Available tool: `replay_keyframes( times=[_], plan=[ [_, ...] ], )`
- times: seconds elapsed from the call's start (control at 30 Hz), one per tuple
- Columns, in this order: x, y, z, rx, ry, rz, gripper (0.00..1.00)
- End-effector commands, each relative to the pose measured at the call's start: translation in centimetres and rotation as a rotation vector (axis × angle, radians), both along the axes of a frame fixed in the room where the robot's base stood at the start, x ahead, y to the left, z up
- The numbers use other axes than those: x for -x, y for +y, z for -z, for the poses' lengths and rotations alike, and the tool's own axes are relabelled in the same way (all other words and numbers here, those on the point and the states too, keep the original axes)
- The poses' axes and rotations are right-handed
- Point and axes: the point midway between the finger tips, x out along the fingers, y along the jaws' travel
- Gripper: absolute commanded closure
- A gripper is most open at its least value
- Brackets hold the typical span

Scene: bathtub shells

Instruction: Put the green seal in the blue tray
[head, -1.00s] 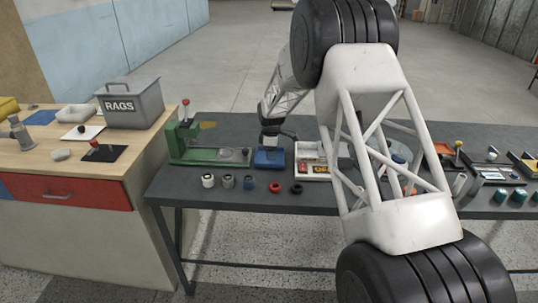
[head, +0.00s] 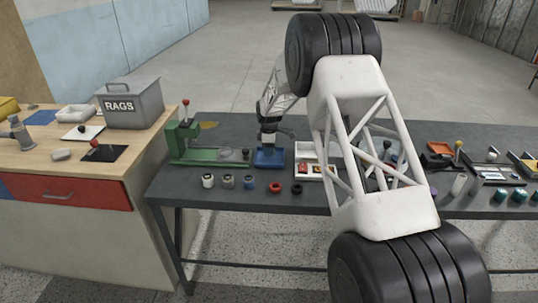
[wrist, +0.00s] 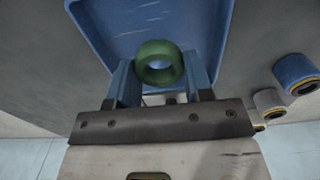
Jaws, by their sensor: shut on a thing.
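The green seal (wrist: 158,52) is a thick ring held between the blue fingers of my gripper (wrist: 160,80) in the wrist view. The blue tray (wrist: 92,22) lies behind the seal in that view, its floor and raised rim showing around it. In the head view my gripper (head: 267,141) points down over the blue tray (head: 259,163). The seal cannot be made out there. How high the seal is above the tray floor, or whether it touches it, I cannot tell.
A green press (head: 186,143) stands left of the tray and a white box of parts (head: 303,176) right of it. Several small cylinders and rings, including a red ring (head: 275,187), line the table's front. My arm hides part of the right side.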

Motion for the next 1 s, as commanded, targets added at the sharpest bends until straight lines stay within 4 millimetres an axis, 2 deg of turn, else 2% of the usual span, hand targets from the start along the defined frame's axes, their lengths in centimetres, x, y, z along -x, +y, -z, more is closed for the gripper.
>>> replay_keyframes(
  times=[0.23, 0.73, 0.77, 0.8, 0.9, 1.0],
  plan=[
    [0.0, 0.0, 2.5, 0.0, 0.001, 0.0, 0.76],
    [0.0, 0.0, 3.0, 0.0, 0.001, 0.0, 0.76],
    [0.0, 0.0, 2.9, 0.0, 0.0, 0.0, 0.49],
    [0.0, 0.0, 2.9, 0.0, 0.0, 0.0, 0.43],
    [0.0, 0.0, 2.9, 0.0, 0.0, 0.0, 0.28],
    [0.0, 0.0, 2.9, 0.0, 0.0, 0.0, 0.28]
  ],
)
